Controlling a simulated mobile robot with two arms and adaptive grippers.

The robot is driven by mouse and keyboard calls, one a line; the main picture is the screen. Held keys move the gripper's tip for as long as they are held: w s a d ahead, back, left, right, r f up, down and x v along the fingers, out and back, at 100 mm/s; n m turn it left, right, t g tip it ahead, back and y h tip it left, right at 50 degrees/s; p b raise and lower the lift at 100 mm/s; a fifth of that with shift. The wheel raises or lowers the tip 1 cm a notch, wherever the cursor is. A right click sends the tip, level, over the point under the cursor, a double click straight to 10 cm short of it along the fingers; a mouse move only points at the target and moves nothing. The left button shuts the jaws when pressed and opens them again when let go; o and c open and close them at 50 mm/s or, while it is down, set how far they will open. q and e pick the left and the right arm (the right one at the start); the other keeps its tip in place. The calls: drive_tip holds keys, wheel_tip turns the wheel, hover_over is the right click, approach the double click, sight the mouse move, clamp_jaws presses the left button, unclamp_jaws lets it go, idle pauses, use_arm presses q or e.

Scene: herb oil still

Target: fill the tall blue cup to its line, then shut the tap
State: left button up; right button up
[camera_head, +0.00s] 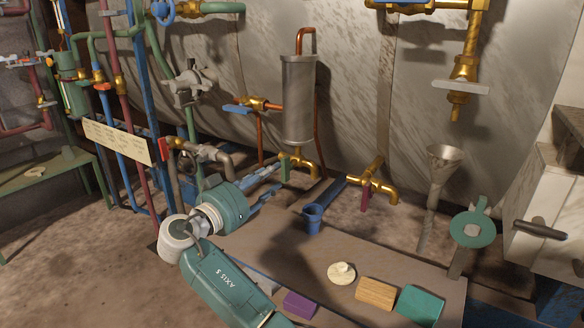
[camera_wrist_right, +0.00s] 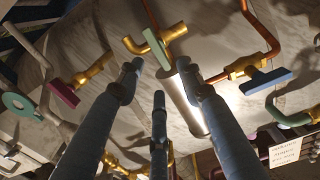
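The handle also shows in the right wrist view (camera_wrist_right: 157,48). My right gripper (camera_head: 276,185) is open, its blue fingers apart and pointing toward this handle. In the wrist view the handle lies just beyond and between the fingertips; contact cannot be told. My left gripper is not in view.
A funnel (camera_head: 444,155) stands further right. A round lid (camera_head: 341,273) and purple (camera_head: 299,304), orange (camera_head: 375,293) and teal (camera_head: 420,305) blocks lie on the bench front.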

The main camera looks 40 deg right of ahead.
sight(284, 167)
drive_tip(key=b+x, duration=0.2)
drive_tip(key=x, duration=0.7)
drive_tip(key=shift+w+d, duration=0.1)
drive_tip(key=shift+c, duration=0.5)
drive_tip(key=shift+f, duration=0.1)
clamp_jaws()
